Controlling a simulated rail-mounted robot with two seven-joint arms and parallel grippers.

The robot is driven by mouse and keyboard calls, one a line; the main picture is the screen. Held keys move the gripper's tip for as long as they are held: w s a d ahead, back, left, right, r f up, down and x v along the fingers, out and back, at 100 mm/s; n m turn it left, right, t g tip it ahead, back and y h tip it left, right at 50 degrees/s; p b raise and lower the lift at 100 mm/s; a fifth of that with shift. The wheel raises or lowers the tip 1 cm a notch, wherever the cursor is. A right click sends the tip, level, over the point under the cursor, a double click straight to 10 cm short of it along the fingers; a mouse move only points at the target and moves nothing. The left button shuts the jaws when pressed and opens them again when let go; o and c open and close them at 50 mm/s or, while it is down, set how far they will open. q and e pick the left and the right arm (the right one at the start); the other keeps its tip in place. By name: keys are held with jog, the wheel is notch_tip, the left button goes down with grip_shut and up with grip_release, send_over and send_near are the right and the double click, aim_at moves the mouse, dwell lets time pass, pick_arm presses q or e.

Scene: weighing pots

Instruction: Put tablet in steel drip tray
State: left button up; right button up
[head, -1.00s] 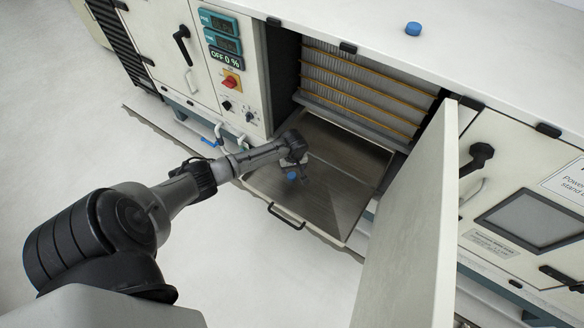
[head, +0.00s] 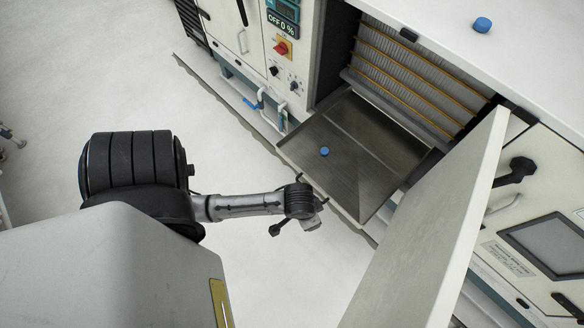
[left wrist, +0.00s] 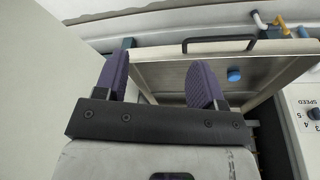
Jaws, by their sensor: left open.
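A blue tablet (head: 324,151) lies on the floor of the steel drip tray (head: 375,150), toward its left side in the head view. The left wrist view also shows the blue tablet (left wrist: 234,75) on the tray, clear of the fingers. My left gripper (left wrist: 161,64) is open with nothing between its two purple fingers. In the head view my left wrist is out in front of the tray, apart from the tablet. The tray is pulled out of the open cabinet, with a dark handle at its front. My right gripper is in neither view.
A second blue tablet (head: 482,25) sits on the white machine top. The open door (head: 430,235) stands out to the right of the tray. A control panel (head: 284,45) is left of the opening. The floor in front is clear.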

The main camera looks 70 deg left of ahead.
pick_arm(q)
jog(key=s+d+r+m+t, duration=0.1)
jog(key=s+d+r+m, duration=0.2)
jog(key=s+r, duration=0.3)
jog(key=shift+r, duration=0.65)
